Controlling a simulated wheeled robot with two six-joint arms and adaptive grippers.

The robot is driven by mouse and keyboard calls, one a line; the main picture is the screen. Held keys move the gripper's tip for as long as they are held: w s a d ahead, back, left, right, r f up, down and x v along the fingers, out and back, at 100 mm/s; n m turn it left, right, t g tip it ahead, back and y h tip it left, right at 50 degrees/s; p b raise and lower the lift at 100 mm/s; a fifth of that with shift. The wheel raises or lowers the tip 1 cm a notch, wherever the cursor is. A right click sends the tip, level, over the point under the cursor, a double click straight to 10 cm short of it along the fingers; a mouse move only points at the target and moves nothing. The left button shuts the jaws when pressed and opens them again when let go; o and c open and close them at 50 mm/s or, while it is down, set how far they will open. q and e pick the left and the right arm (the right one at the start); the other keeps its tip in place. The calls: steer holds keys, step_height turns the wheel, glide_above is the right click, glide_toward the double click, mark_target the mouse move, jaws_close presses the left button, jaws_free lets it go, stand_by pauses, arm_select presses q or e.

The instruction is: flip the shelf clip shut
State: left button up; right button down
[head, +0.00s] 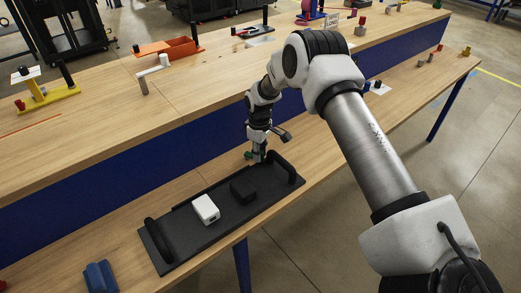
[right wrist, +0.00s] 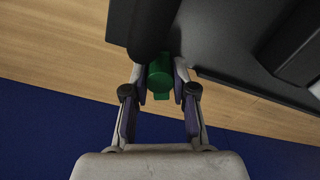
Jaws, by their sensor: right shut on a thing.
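The shelf (head: 178,243) is a flat black tray-like panel with a raised black handle at each end, lying on the lower bench level in the head view. The small green clip (head: 248,155) is near the shelf's far right corner. My right gripper (head: 257,155) comes down over that corner. In the right wrist view the green clip (right wrist: 160,77) sits between the two fingertips, beside a dark rounded handle (right wrist: 152,28). The right gripper (right wrist: 159,82) is shut on the clip. I cannot tell the clip's exact angle. My left gripper is not in view.
A white box (head: 206,209) and a black box (head: 243,190) stand on the shelf. A blue block (head: 100,277) lies to its lower left. The upper bench (head: 95,112) rises behind, with orange (head: 180,49) and yellow (head: 50,98) fixtures. Bare wood lies right of the shelf.

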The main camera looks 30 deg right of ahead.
steer(key=shift+s+a+m+p, duration=0.15)
steer(key=shift+a+m+p, duration=0.25)
steer(key=shift+m, duration=0.7)
steer(key=shift+s+a+m+p, duration=0.15)
steer(key=shift+a+m+p, duration=0.25)
steer(key=shift+m, duration=0.7)
steer(key=shift+a, duration=0.1)
steer(key=c, duration=0.9)
jaws_free()
steer(key=shift+w, duration=0.1)
steer(key=shift+c, duration=0.2)
